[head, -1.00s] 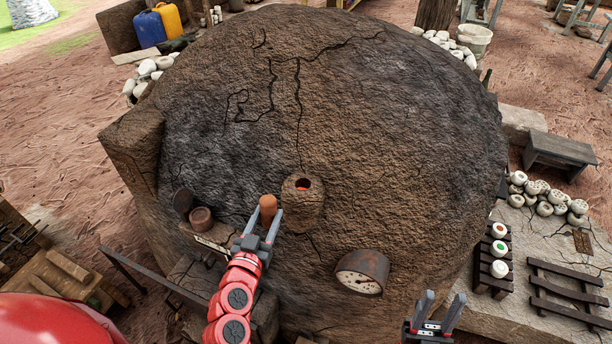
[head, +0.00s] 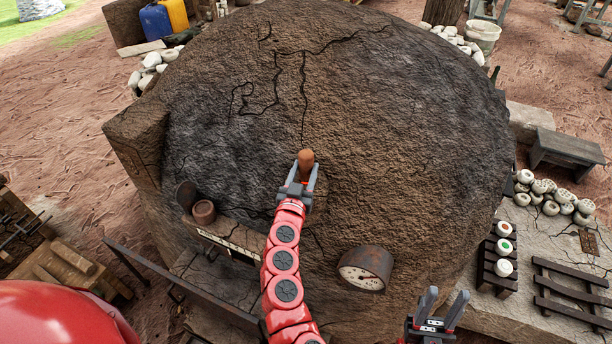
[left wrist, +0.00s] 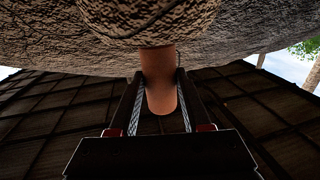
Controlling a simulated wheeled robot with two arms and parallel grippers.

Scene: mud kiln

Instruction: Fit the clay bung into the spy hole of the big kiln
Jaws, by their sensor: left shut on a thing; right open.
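The clay bung (head: 306,158) is a small reddish-brown plug gripped in my left gripper (head: 306,172), in front of the big kiln's (head: 400,120) domed face. In the left wrist view the bung (left wrist: 161,88) stands between the two fingers, its rounded end towards me. Its far end meets or passes behind the edge of a rough clay bulge (left wrist: 150,28); I cannot tell whether it is inside anything. The spy hole is hidden in the head view behind my left gripper and arm. My right gripper (head: 447,296) is open and empty at the bottom, right of centre.
A round dial gauge (head: 364,269) juts from the kiln just right of my left arm. A small clay pot (head: 204,212) sits on a ledge to the left. A dark rack with coloured-topped jars (head: 503,247) stands on the slab at right.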

